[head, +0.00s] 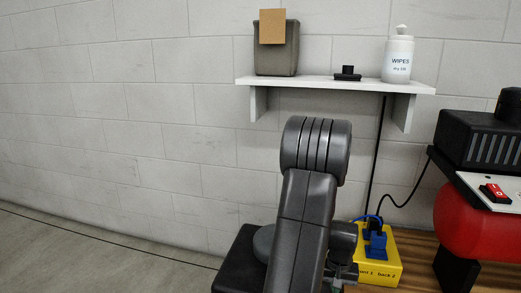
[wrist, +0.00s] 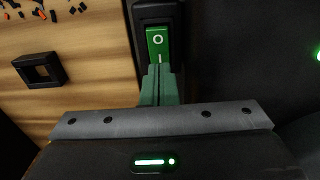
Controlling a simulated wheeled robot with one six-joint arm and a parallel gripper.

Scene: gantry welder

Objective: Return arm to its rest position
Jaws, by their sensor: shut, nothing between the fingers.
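My arm (head: 308,215) rises in the middle of the head view, its dark grey links bent. My gripper (wrist: 158,72) shows in the wrist view with its two green fingers together and nothing between them. The fingertips lie just below a green rocker switch (wrist: 157,42) in a black frame, overlapping its lower edge in the picture. I cannot tell whether they touch it. In the head view the gripper is not clearly visible, being mostly hidden by the arm.
A white wall shelf (head: 330,84) holds a grey bin (head: 276,60), a small black object (head: 347,74) and a wipes bottle (head: 398,58). At right stand a yellow jack box (head: 385,270) with blue plugs and a red tank (head: 475,222). The floor at left is clear.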

